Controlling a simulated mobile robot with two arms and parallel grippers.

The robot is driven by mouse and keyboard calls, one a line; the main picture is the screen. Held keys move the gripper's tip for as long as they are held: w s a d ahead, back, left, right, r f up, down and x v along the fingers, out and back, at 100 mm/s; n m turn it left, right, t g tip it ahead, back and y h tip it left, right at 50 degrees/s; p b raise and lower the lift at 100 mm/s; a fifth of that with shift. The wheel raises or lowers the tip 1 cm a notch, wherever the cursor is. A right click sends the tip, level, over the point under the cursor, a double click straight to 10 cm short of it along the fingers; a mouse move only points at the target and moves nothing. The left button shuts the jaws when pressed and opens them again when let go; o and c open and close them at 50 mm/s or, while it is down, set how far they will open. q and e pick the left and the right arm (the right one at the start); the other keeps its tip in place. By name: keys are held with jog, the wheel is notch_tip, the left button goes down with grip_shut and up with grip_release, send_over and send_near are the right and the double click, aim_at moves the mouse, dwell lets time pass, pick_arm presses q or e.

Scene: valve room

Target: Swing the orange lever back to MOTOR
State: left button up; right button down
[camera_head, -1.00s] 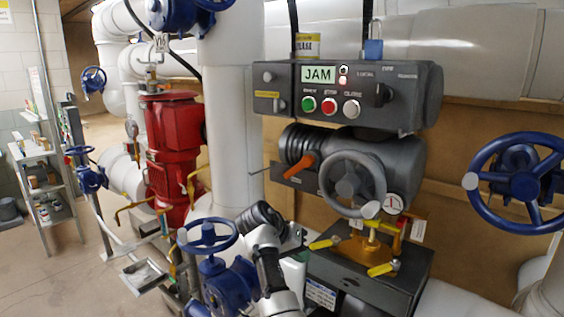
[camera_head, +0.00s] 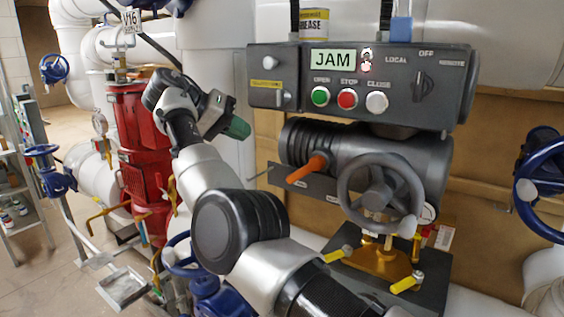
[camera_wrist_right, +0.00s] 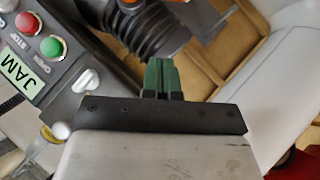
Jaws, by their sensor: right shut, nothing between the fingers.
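The orange lever (camera_head: 306,170) sticks out of the grey actuator (camera_head: 420,158), below the control box, and points down to the left. A dark plate (camera_head: 322,186) with small labels lies behind it; I cannot read them. My right gripper (camera_head: 237,128), with green fingertips, is shut and empty to the left of the control box, above and left of the lever and apart from it. In the right wrist view the shut green fingers (camera_wrist_right: 161,76) point toward the ribbed actuator end (camera_wrist_right: 148,28); part of the orange lever (camera_wrist_right: 130,3) shows at the top edge. My left gripper is not in view.
The control box (camera_head: 360,85) shows JAM and has green, red and white buttons. A grey handwheel (camera_head: 380,192) stands right of the lever. A red pump (camera_head: 140,165), a blue valve wheel (camera_head: 540,185) and white pipes surround the spot.

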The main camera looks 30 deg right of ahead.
jog(key=p, duration=0.2)
send_near(305, 171)
jog(key=w+d+f, duration=0.2)
jog(key=d+f, duration=0.2)
jog(key=d, duration=0.1)
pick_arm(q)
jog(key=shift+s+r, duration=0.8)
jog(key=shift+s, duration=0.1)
pick_arm(e)
jog(key=shift+d+f, duration=0.3)
